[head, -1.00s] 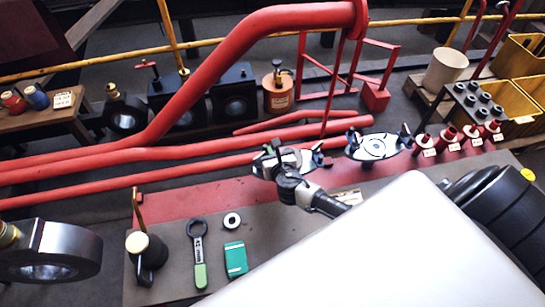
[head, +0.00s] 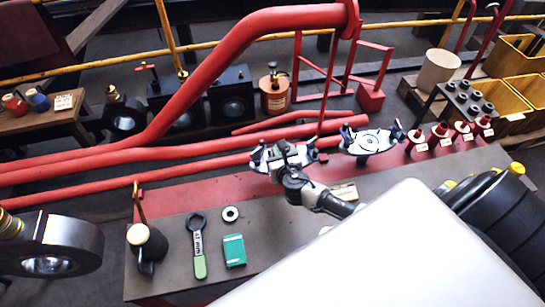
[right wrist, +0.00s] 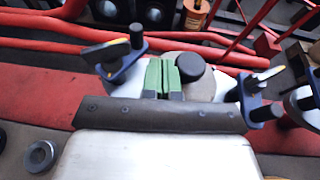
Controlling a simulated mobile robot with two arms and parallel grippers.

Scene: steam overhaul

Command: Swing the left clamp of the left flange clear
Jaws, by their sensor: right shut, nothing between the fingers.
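The left flange (head: 298,159) is a pale plate with a dark blue clamp at each end, beside the red pipes. Its left clamp (head: 257,158) stands at the plate's left end; in the right wrist view this clamp (right wrist: 116,58) has a dark upright post and an angled lever. Its right clamp shows in the right wrist view (right wrist: 258,96). My right gripper (head: 283,153) is over the flange's middle, shut and empty; its green fingertips (right wrist: 163,76) are beside a black round knob (right wrist: 189,67), apart from the left clamp. My left gripper is not in view.
A second flange (head: 373,141) with clamps lies to the right, then several red tagged parts (head: 440,131). A ring wrench (head: 199,245), a green box (head: 234,250) and a washer (head: 230,214) lie on the grey bench (head: 180,285). Red pipes (head: 190,150) run behind the flange.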

